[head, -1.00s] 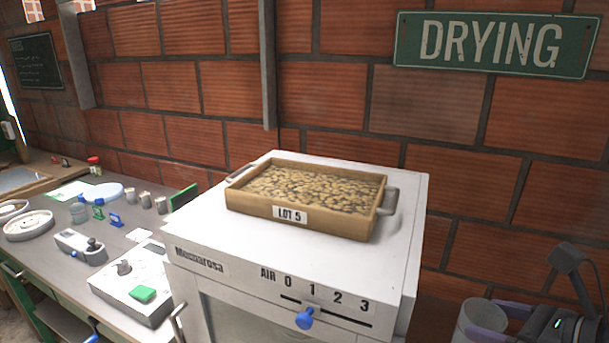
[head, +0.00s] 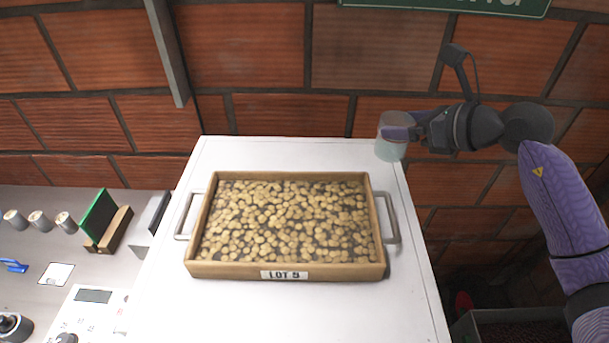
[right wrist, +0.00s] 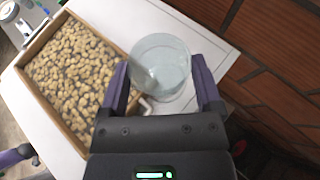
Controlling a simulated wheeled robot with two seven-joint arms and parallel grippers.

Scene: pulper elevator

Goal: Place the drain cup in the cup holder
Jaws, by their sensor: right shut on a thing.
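The drain cup (head: 391,137) is a clear cup with a pale greenish tint. My right gripper (head: 400,132) is shut on it, above the back right corner of the white machine. In the right wrist view the cup (right wrist: 160,66) sits between the two purple fingers of the right gripper (right wrist: 162,82). Its round rim faces the camera. I cannot tell whether its bottom touches anything. I cannot make out a cup holder in these frames. My left gripper is not in view in the head view; a purple and dark arm part shows at the right wrist view's left edge.
A wooden tray (head: 286,270) labelled LOT 5, full of beans, lies on the white machine top (head: 290,315). A brick wall (head: 260,45) stands behind. A bench (head: 30,200) at left holds several small metal cups and a scale-like device. A crate (head: 510,325) stands low at right.

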